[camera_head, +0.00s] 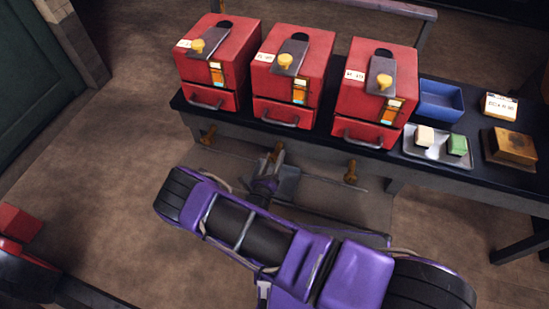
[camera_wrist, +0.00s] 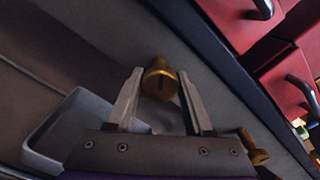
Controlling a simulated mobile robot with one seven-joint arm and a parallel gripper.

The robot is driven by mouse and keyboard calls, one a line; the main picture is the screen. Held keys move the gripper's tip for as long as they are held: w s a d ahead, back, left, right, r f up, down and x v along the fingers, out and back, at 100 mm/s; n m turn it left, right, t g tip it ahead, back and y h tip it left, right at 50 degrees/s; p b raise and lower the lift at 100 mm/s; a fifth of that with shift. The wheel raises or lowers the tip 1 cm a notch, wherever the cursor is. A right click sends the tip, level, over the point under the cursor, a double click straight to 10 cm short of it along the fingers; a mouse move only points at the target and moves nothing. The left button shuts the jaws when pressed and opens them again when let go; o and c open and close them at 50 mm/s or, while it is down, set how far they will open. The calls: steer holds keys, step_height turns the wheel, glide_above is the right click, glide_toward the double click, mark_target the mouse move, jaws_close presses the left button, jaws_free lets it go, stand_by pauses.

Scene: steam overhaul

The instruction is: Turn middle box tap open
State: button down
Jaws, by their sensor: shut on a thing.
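Three red boxes stand in a row on a dark bench; the middle red box (camera_head: 290,72) has a grey top plate, a yellow knob and a drawer with a handle. Below it, at the bench's front, is the middle brass tap (camera_head: 277,149), partly hidden by my gripper (camera_head: 270,165). In the wrist view the tap's round, slotted end (camera_wrist: 160,80) sits between the two fingers of my gripper (camera_wrist: 160,88). My gripper is shut on the tap. Whether the tap is open or shut cannot be told.
Similar brass taps are under the left box (camera_head: 208,134) and right box (camera_head: 350,172). A grey trough (camera_wrist: 55,125) lies beside my gripper in the wrist view. A blue bin (camera_head: 440,100) and metal tray (camera_head: 437,158) are on the bench at right. Open floor lies left.

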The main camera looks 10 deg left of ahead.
steer(key=n, duration=0.5)
steer(key=shift+n, duration=0.3)
steer(key=n, duration=0.5)
steer(key=shift+s, duration=0.1)
steer(key=shift+n, duration=0.3)
steer(key=shift+c, duration=1.5)
jaws_free()
steer(key=s+a, duration=0.2)
steer(key=s, duration=1.5)
steer(key=shift+a+p, duration=0.2)
steer(key=shift+p, duration=0.25)
